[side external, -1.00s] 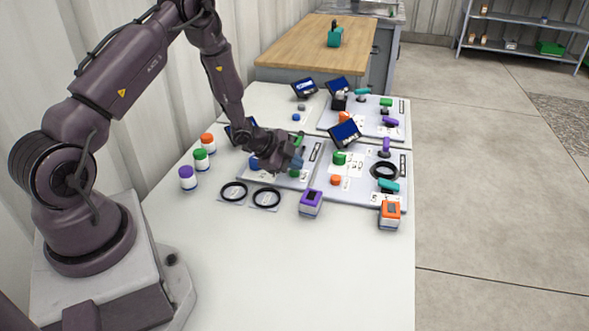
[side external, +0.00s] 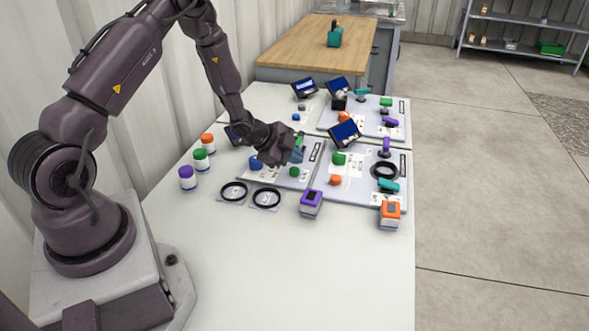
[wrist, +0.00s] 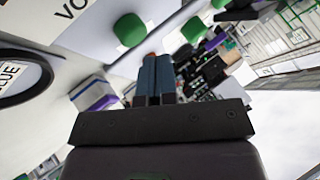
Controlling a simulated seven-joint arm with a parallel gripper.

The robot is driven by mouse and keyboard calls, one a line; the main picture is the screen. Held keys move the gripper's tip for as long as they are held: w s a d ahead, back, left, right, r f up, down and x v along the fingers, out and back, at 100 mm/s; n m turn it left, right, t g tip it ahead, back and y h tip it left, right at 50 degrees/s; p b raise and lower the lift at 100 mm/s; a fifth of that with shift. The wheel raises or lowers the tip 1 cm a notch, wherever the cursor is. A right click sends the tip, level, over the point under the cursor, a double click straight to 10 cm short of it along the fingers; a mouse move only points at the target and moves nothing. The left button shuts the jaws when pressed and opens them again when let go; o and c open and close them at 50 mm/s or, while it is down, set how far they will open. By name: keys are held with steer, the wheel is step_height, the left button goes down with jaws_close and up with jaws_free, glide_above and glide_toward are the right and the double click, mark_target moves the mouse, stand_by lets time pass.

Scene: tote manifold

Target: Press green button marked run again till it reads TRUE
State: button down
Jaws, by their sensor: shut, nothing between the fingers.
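My gripper (side external: 297,154) is shut and empty, held over the near left panel (side external: 272,176). In the wrist view its blue-grey fingers (wrist: 155,78) are together. A green button (side external: 294,172) on that panel lies just below the gripper, apart from it. Another green button (side external: 338,158) is on the near right panel, and a third (side external: 386,101) on the far panel. The wrist view shows a green button (wrist: 130,29) left of the fingertips and another (wrist: 194,29) to their right. I cannot read which is marked run again. The tilted screen (side external: 345,132) has text too small to read.
Purple-topped (side external: 311,203) and orange-topped (side external: 390,214) blocks stand at the panels' front edge. Two black rings (side external: 266,198) lie left of them. Several capped jars (side external: 188,178) stand at the left. The front of the table (side external: 300,280) is clear.

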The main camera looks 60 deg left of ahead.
mark_target(293, 171)
steer(key=shift+r, duration=2.4)
steer(key=shift+s+a+f, duration=0.15)
steer(key=shift+f, duration=0.05)
steer(key=shift+s+a+f+n+g+y, duration=0.45)
steer(key=shift+s+f+n, duration=0.1)
steer(key=shift+s, duration=0.1)
steer(key=shift+s+a+f+n+g+y, duration=0.35)
steer(key=shift+s+f+n+g, duration=0.1)
steer(key=shift+s+n, duration=0.15)
steer(key=shift+s+a+r+n+g+y, duration=0.25)
steer(key=shift+s+n+g, duration=0.05)
steer(key=shift+s+n, duration=0.15)
steer(key=shift+s+a+r+n+g+y, duration=0.2)
steer(key=shift+s+n+g+y, duration=0.1)
steer(key=shift+s, duration=0.15)
steer(key=s+d+r+n, duration=0.2)
steer(key=s+d+r, duration=0.4)
steer(key=r, duration=0.3)
steer(key=s+d+r+n+h, duration=0.1)
steer(key=s+d+r+n, duration=0.1)
steer(key=s+d+r, duration=0.5)
steer(key=s+d+r+n, duration=0.3)
steer(key=s+d+r, duration=0.3)
steer(key=r, duration=0.5)
steer(key=shift+s+d, duration=0.3)
steer(key=shift+s, duration=0.1)
